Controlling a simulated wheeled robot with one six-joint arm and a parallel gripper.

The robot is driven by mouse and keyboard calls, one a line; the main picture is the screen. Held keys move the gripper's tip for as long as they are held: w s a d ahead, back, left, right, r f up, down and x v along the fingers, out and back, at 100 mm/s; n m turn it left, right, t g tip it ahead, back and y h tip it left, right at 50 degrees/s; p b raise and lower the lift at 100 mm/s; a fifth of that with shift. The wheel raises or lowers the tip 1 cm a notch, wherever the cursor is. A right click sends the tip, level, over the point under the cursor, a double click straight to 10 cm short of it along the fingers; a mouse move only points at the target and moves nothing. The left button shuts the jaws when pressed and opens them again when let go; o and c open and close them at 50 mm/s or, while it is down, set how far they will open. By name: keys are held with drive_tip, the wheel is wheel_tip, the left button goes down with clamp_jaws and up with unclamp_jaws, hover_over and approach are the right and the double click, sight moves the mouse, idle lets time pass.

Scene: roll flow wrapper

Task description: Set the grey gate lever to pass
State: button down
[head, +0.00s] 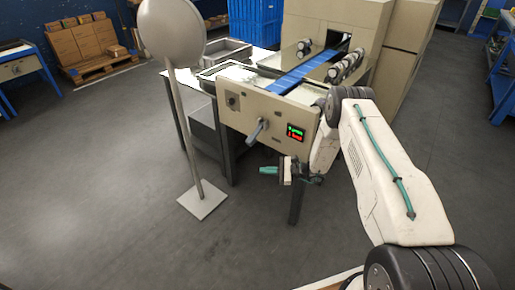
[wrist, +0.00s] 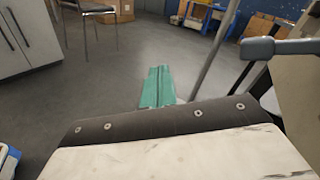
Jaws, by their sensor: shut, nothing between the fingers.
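The grey gate lever (head: 257,131) sticks out from the front of the beige machine panel, its handle tilted down to the left. A small display (head: 295,132) with green and red lines is right of it; its words are too small to read. My gripper (head: 268,170), with teal fingers, is shut and empty, below the lever and apart from it. In the wrist view the teal fingers (wrist: 157,88) lie together, and the grey lever (wrist: 275,47) shows at the upper right.
A round-headed post (head: 185,100) on a square base stands left of the panel. A blue conveyor belt (head: 305,72) runs behind the panel. Table legs stand below it. The grey floor (head: 110,180) at the left is clear.

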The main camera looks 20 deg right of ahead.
sight(255, 134)
drive_tip(key=w+d+f+m+t+h, duration=0.2)
drive_tip(key=w+d+m+t, duration=0.2)
drive_tip(key=w+d+t, duration=0.3)
drive_tip(key=shift+w+f+m+t, duration=0.3)
drive_tip(key=shift+w+t, duration=0.5)
drive_tip(key=shift+t, duration=0.3)
drive_tip(key=shift+r, duration=0.1)
drive_tip(key=x, duration=1)
drive_tip(key=shift+d+h, duration=0.2)
drive_tip(key=shift+h, duration=0.1)
